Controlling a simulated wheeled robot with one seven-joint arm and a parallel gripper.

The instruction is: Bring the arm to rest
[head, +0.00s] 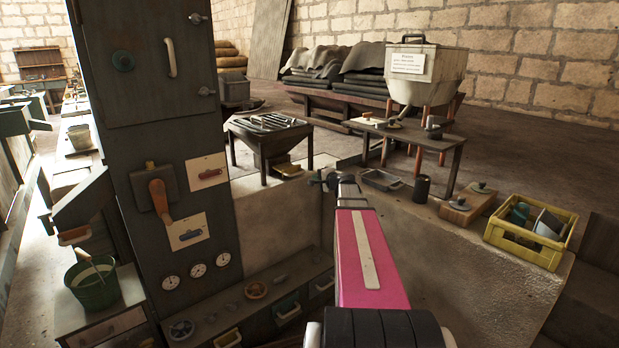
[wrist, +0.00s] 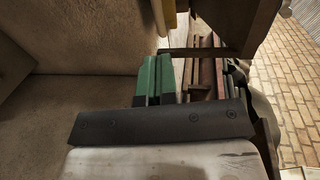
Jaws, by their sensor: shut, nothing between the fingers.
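My pink arm reaches forward through the middle of the head view. My gripper (head: 325,181) is at its far end, small and dark, in front of the low pale wall. In the wrist view the two green fingers of my gripper (wrist: 155,75) lie side by side, shut with nothing between them. The arm hides part of the wall and of the floor behind it.
A tall dark cabinet (head: 150,120) with a lever stands close on the left. A tool table (head: 268,138) is beyond the gripper. A hopper (head: 424,75), a wooden table (head: 458,140) and a yellow crate (head: 527,238) are to the right.

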